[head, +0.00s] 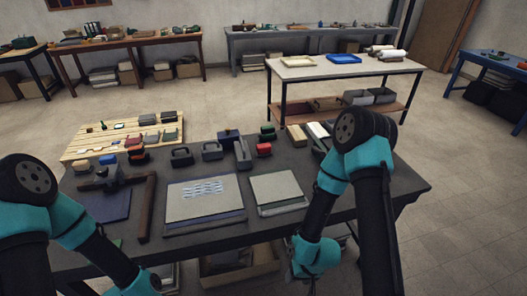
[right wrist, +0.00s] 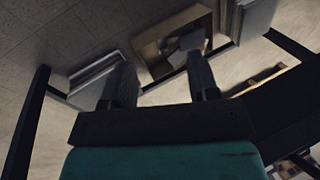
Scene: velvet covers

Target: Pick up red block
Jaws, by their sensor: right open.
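A small red block (head: 264,149) sits on the dark table (head: 330,203), behind the light grey boards. Another red and dark item (head: 268,134) is just behind it, and an orange-red item (head: 134,142) lies further left. My right gripper (right wrist: 160,60) is open with nothing between its fingers. It points down near the table's front edge, low and well in front of the red block. The red block does not show in the right wrist view. My left arm comes in at the lower left; its gripper is out of the frame.
Light boards (head: 205,197) and a second stack (head: 278,190) lie between the front edge and the block. A hammer-like tool (head: 147,205) lies to the left. Dark blocks (head: 212,151) stand beside the red block. A cardboard box (right wrist: 165,45) is under the table.

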